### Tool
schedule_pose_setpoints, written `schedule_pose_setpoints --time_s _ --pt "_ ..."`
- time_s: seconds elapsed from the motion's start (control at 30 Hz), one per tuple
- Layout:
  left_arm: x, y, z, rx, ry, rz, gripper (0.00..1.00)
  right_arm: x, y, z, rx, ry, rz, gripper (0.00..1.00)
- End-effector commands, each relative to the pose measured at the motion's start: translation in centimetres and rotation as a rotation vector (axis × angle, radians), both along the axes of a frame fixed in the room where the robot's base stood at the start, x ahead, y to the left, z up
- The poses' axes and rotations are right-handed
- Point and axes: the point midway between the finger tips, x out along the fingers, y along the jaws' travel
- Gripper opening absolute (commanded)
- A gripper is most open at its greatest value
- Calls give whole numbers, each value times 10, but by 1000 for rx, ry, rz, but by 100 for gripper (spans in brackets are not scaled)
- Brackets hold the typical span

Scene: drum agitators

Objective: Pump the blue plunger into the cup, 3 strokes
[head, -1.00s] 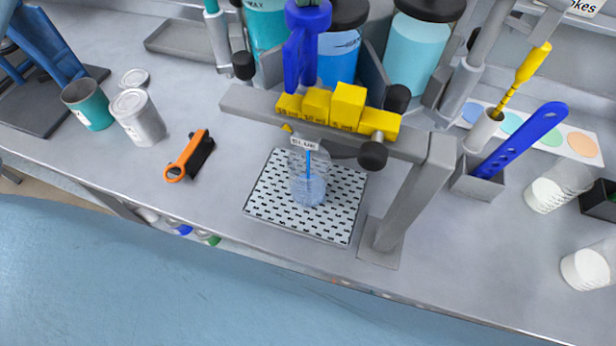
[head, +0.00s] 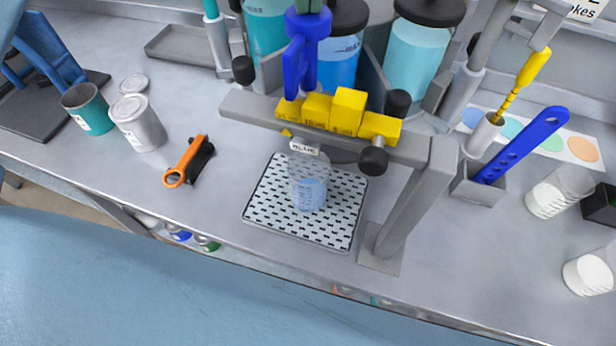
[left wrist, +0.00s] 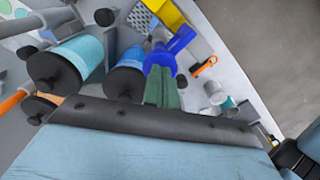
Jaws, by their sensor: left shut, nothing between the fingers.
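The blue plunger (head: 307,25) has a round head and a lever-like body, and stands at the back of a grey frame. The clear cup (head: 309,190) sits under the spout labelled BLUE, on a perforated drip tray (head: 270,207), with light blue liquid in its bottom. No stream falls into it. My left gripper (head: 309,4) is shut and empty, its green fingertips at the plunger's head; I cannot tell whether they touch. In the left wrist view the fingers (left wrist: 163,86) point at the plunger head (left wrist: 160,62). My right gripper is not in view.
Yellow blocks (head: 349,110) sit on the frame's crossbar (head: 240,104). Drums with black lids (head: 417,45) stand behind. An orange-handled tool (head: 183,165), tins (head: 139,122) and clear cups (head: 558,192) are on the counter. A blue perforated paddle (head: 525,142) stands in a holder at the right.

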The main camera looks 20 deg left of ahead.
Motion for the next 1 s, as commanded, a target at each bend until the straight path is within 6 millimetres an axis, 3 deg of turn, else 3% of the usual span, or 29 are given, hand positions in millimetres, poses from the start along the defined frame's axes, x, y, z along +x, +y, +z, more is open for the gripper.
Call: schedule_pose_setpoints --time_s 0.6,1.0 --pt "0 0 46 0 1 0 0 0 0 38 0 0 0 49" --pt "0 0 46 0 0 0 0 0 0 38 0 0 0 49"
